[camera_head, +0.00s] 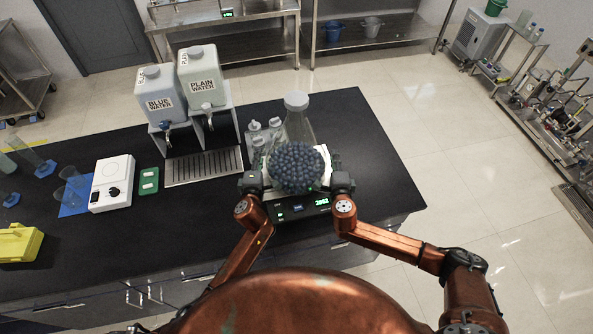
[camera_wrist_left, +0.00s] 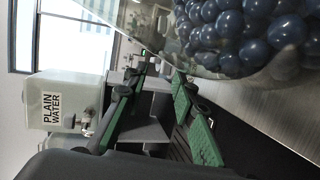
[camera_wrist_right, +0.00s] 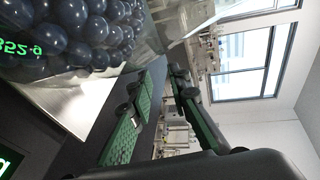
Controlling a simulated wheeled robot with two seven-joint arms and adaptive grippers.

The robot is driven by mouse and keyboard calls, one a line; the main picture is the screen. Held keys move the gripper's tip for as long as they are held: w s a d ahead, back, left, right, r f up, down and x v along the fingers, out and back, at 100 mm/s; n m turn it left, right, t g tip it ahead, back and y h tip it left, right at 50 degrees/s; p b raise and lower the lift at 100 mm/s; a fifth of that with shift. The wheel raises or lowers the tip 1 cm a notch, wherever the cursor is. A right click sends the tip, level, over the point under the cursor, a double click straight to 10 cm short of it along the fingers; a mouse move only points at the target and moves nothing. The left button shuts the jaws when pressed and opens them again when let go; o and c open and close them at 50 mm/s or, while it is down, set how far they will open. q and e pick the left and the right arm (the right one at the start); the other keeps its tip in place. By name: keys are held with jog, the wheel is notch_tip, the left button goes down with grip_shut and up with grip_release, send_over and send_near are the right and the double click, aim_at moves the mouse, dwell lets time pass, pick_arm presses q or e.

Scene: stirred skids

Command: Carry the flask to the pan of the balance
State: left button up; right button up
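The flask (camera_head: 297,127) is clear, with a pale cap and a rounded mass of dark blue balls in its lower part. It stands upright over the balance (camera_head: 303,207) and appears to rest on its pale pan (camera_head: 335,160); the contact is mostly hidden. The balance's display shows lit green digits. My left gripper (camera_head: 254,181) is at the flask's left side and my right gripper (camera_head: 340,182) at its right. In both wrist views the green-padded fingers are apart with nothing between them, and the flask (camera_wrist_left: 235,35) (camera_wrist_right: 90,40) is beside them.
Several small capped bottles (camera_head: 262,132) stand just left of the flask. Blue water (camera_head: 160,98) and plain water (camera_head: 203,78) containers stand over a drip tray (camera_head: 203,167). A white device (camera_head: 111,184) and yellow case (camera_head: 19,243) are further left. The black bench (camera_head: 375,150) is clear on the right.

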pick_arm(q)
jog(key=shift+o, duration=0.9)
jog(key=shift+a+f, duration=0.1)
jog(key=shift+a, duration=0.05)
pick_arm(e)
jog(key=shift+d+f, duration=0.1)
jog(key=o, duration=0.5)
jog(key=shift+d, duration=0.1)
jog(key=shift+s, duration=0.1)
pick_arm(q)
jog(key=v, duration=1.2)
pick_arm(e)
jog(key=v, duration=1.1)
jog(key=shift+s, duration=0.4)
